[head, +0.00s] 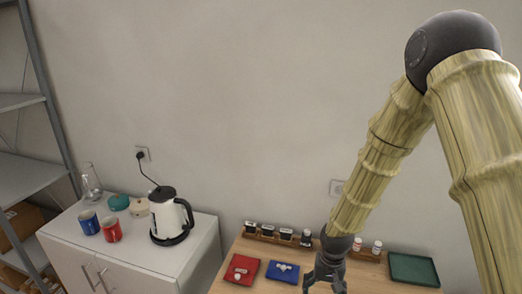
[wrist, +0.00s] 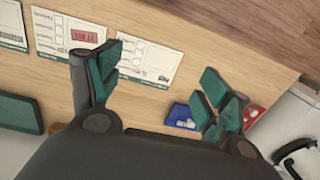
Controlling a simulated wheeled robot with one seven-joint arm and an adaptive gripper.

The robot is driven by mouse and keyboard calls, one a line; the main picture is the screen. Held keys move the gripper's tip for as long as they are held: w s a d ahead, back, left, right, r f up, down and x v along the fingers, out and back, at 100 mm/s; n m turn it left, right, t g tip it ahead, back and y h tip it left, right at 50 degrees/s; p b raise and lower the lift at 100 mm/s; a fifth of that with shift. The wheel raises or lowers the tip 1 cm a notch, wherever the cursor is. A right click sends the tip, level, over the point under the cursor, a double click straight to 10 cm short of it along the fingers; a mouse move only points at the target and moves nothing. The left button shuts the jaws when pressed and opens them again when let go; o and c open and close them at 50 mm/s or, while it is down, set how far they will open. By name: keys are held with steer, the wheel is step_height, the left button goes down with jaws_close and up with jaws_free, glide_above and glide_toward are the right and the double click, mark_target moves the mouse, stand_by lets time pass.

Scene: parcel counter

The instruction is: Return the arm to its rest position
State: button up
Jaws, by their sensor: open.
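My gripper (head: 324,284) hangs at the end of my arm over the front of the wooden counter (head: 228,268) in the head view. Its lower end is cut off by the picture's bottom edge. In the wrist view my gripper (wrist: 160,80) has its green-padded fingers spread wide apart. Nothing is between them. Wood and paper forms show beyond the gap.
A red tray (head: 241,270), a blue tray (head: 283,272) and a green tray (head: 413,269) lie on the counter. Several small bottles stand along its back. Paper forms (wrist: 76,36) show in the wrist view. A kettle (head: 169,216) and mugs (head: 111,229) stand on the white cabinet.

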steer(key=s+f+n+b, duration=0.1)
steer(key=s+f+b, duration=0.3)
steer(key=s+f, duration=1.45)
steer(key=s+d+f+b, duration=0.1)
steer(key=s+d+f, duration=0.1)
steer(key=s, duration=0.5)
steer(key=s+d+f+n+b, duration=0.1)
steer(key=s+f, duration=0.3)
steer(key=s, duration=0.4)
steer(key=shift+s+d+f+h, duration=0.3)
steer(key=shift+d+f, duration=0.1)
steer(key=shift+d, duration=0.2)
steer(key=shift+w, duration=0.1)
